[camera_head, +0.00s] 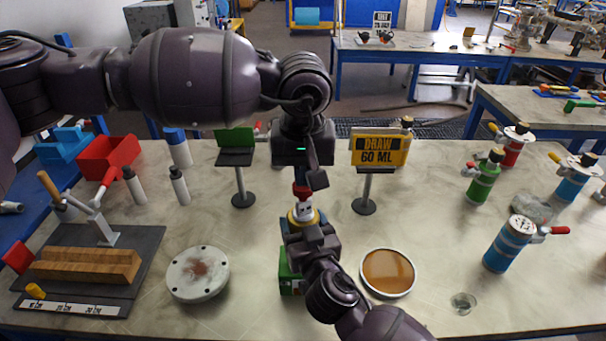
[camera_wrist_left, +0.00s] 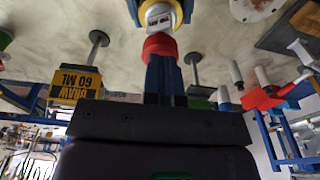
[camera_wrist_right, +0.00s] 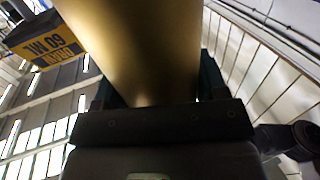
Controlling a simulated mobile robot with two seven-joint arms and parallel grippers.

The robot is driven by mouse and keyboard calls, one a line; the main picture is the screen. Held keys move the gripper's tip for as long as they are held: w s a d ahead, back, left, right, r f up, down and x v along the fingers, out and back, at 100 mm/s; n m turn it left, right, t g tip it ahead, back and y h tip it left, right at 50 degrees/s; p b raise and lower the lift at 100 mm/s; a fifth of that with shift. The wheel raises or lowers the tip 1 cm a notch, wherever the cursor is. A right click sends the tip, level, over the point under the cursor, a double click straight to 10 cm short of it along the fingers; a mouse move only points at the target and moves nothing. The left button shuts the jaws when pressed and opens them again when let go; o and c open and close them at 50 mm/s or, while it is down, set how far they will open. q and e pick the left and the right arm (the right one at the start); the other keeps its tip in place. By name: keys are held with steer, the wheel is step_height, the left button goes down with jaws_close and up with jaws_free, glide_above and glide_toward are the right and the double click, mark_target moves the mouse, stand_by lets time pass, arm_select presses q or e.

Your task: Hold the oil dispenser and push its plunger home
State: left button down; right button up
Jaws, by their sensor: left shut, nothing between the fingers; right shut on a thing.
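The oil dispenser (camera_head: 303,213) is upright at mid-table, with a yellow collar, a white upper part and a red plunger top (camera_head: 302,188). My right gripper (camera_head: 304,224) is shut on its body, which fills the right wrist view as a brass-coloured cylinder (camera_wrist_right: 135,50). That gripper hides the lower body in the head view. My left gripper (camera_head: 303,176) is shut and empty, directly above the red plunger top. In the left wrist view its closed fingertips are at the red top (camera_wrist_left: 160,46); whether they touch cannot be told. The white part (camera_wrist_left: 158,14) shows beyond it.
A yellow "DRAW 60 ML" sign (camera_head: 380,148) stands behind, right of the dispenser. A green box (camera_head: 289,278) is partly hidden by my right gripper. A round flange (camera_head: 198,273) lies left, an amber dish (camera_head: 387,272) right. Several coloured vessels stand at the right.

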arm_select(q)
steer(key=shift+f, duration=1.45)
steer(key=shift+r, duration=2.05)
steer(key=shift+r, duration=0.1)
step_height(320, 180, up, 12)
steer(key=s, duration=0.1)
steer(key=shift+s, duration=0.1)
arm_select(e)
steer(key=o, duration=1.2)
steer(key=shift+o, duration=0.2)
steer(key=shift+s, duration=0.1)
steer(key=v, duration=1.1)
steer(key=shift+s+d, duration=0.15)
steer(key=shift+s, duration=0.25)
